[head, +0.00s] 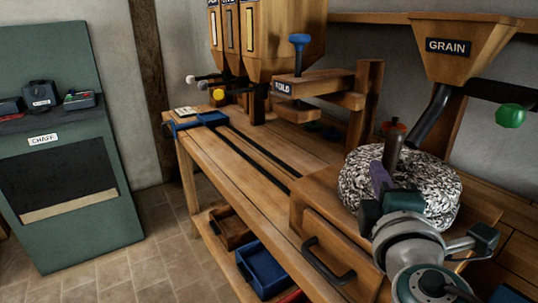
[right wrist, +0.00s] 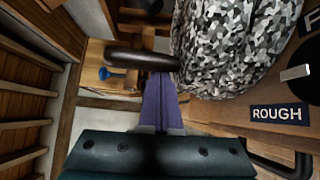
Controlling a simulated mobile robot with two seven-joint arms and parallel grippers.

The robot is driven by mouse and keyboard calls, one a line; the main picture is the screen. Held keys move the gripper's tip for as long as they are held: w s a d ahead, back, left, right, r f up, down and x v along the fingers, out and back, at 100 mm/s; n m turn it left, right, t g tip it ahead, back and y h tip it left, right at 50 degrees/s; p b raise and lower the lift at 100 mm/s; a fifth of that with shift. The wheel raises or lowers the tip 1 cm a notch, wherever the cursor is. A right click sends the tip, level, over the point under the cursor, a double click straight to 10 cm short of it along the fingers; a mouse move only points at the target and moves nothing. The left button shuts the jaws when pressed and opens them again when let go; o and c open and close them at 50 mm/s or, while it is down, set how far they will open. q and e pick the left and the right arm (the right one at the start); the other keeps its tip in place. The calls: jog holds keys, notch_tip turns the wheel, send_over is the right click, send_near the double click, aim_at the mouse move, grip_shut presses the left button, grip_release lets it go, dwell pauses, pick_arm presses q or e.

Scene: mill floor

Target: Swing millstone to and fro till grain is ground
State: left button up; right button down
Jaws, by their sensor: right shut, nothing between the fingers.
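The millstone (head: 352,180) is a round, black-and-white speckled stone on a wooden housing (head: 305,205) at the right of the head view. It fills the upper right of the right wrist view (right wrist: 235,45). My right gripper (head: 378,172) has purple fingers, shut and empty, close beside the handle. I cannot tell whether they touch it. My left gripper is out of view. No grain shows.
A wooden hopper labelled GRAIN (head: 480,40), with a dark spout and a green knob (head: 510,115), hangs above the stone. A drawer with a black pull (head: 325,262) is below. A ROUGH label (right wrist: 280,114) shows nearby. A green CHAFF cabinet (head: 70,165) stands left across open floor.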

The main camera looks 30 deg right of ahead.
jog(key=shift+s+d+f+n+t+y+b, duration=0.1)
jog(key=shift+s+d+n+t+y+b, duration=0.1)
jog(key=shift+s+n+t+y, duration=0.2)
jog(key=shift+s+d+f+n+t+y+b, duration=0.1)
jog(key=shift+s+n+t+y+b, duration=0.15)
jog(key=shift+y, duration=0.25)
jog(key=shift+s+d+n+t+y+b, duration=0.1)
jog(key=shift+s+n+t+y+b, duration=0.25)
jog(key=shift+n+y, duration=0.15)
jog(key=shift+s+d+n+t+y+b, duration=0.1)
jog(key=shift+s+n+t+y+b, duration=0.1)
jog(key=shift+s+n+y+b, duration=0.3)
jog(key=shift+s+d+r+m, duration=0.15)
jog(key=shift+s+d+m, duration=0.1)
jog(key=shift+s+d, duration=0.1)
jog(key=shift+w, duration=0.15)
